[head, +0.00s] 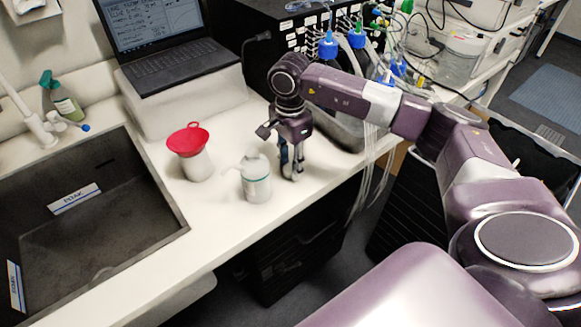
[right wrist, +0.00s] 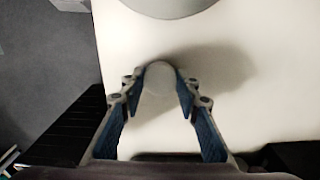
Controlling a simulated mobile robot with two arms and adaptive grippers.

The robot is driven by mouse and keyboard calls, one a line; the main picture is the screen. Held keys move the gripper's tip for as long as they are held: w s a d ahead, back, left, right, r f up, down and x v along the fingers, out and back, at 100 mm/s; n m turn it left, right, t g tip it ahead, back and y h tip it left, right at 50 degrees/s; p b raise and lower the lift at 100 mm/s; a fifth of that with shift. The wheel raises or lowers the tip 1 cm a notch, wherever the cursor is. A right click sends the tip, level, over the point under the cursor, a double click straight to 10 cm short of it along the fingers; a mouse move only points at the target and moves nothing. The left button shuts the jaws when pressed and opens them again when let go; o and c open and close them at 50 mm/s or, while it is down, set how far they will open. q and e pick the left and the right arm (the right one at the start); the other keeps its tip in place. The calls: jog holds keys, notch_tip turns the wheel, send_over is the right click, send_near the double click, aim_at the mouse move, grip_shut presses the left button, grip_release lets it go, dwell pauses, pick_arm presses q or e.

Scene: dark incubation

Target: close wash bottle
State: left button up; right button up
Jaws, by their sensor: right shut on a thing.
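A white wash bottle (head: 257,184) with a label and a thin spout pointing left stands upright on the white bench. My right gripper (head: 291,172) points down just to the right of this bottle, low over the bench. In the right wrist view its fingers (right wrist: 159,84) are closed around a small, pale, rounded piece (right wrist: 159,76). I cannot tell for sure what this piece is; in the head view the fingers hide it. My left gripper is not in view.
A white container (head: 197,168) with a red funnel (head: 188,139) stands left of the bottle. A dark sink (head: 110,235) lies at left, a laptop (head: 165,45) behind. Tubes and blue-capped bottles (head: 328,46) crowd the back right. The bench's front edge is close.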

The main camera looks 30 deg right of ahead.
notch_tip(320, 180, up, 13)
jog(key=b, duration=0.2)
notch_tip(320, 180, up, 4)
jog(key=r, duration=0.1)
send_over(290, 168)
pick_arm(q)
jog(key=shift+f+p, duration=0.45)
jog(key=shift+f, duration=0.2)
pick_arm(e)
jog(key=shift+s+r, duration=0.1)
jog(key=shift+r, duration=0.55)
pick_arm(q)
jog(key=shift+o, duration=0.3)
